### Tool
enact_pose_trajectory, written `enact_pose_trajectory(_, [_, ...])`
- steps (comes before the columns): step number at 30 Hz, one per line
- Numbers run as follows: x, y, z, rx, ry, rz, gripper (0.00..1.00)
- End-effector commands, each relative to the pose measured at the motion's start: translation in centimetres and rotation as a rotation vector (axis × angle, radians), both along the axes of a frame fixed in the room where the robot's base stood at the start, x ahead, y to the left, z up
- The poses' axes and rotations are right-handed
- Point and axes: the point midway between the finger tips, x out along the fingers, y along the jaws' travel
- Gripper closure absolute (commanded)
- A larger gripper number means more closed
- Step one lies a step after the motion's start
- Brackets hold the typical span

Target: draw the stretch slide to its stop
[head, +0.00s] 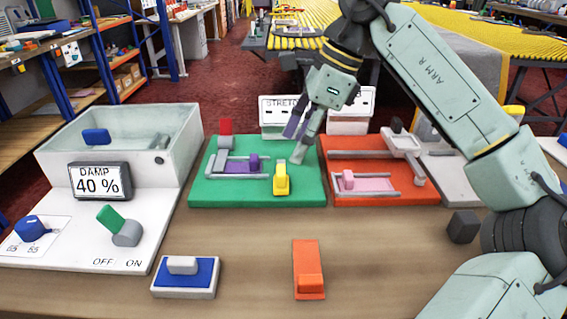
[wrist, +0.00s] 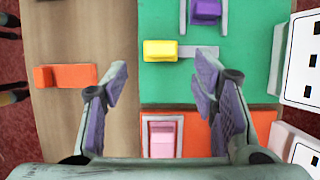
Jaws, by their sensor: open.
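A white display lettered STRETC (head: 280,104), its end hidden by my gripper, stands behind the green board (head: 213,193). On the board a yellow knob (head: 281,180) sits at the near end of a short grey rail; it also shows in the wrist view (wrist: 160,50). A purple block (head: 254,162) sits in a grey U-shaped frame to its left. I cannot tell from the lettering which is the stretch slide. My gripper (head: 296,140) is open and empty above the board's back right part. In the wrist view the yellow knob lies just beyond the space between its fingers (wrist: 162,80).
The orange-red board (head: 380,197) with a pink block (head: 348,180) adjoins on the right. A damp display reading 40 % (head: 99,181) stands left. In front lie a blue-topped switch (head: 200,273) and an orange block (head: 309,270). Bare table lies between them and the boards.

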Motion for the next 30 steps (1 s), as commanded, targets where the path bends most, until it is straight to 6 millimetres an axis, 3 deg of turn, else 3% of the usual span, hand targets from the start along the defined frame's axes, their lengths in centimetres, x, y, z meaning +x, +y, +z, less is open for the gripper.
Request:
enact_pose_trajectory(6, [-0.1, 1.6, -3.8, 0.002, 0.001, 0.002, 0.47])
enact_pose_trajectory(12, [0.0, 2.5, -5.8, 0.001, 0.000, 0.002, 0.47])
enact_pose_trajectory(23, [0.0, 2.7, -6.2, 0.003, 0.000, 0.001, 0.47])
enact_pose_trajectory(30, [0.0, 2.7, -6.2, 0.003, 0.000, 0.001, 0.63])
